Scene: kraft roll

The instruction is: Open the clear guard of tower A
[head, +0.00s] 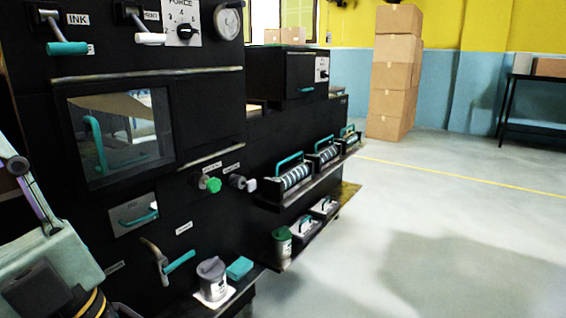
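A clear guard panel (150,112) sits in a square frame on the front of the black machine, left of centre in the head view. It looks closed, lying flat with the machine front. A teal upright handle (95,146) shows at its left side. No letter naming the tower is readable here. Parts of my arm (45,265) fill the lower left corner, below and left of the guard. My gripper's fingertips are not visible.
Levers (66,47) and a FORCE dial (186,31) are above the guard. A green knob (210,184), a drawer handle (139,218) and a teal lever (180,261) are below. Shelves with rollers (295,177) jut out right. Open floor (450,220) lies beyond.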

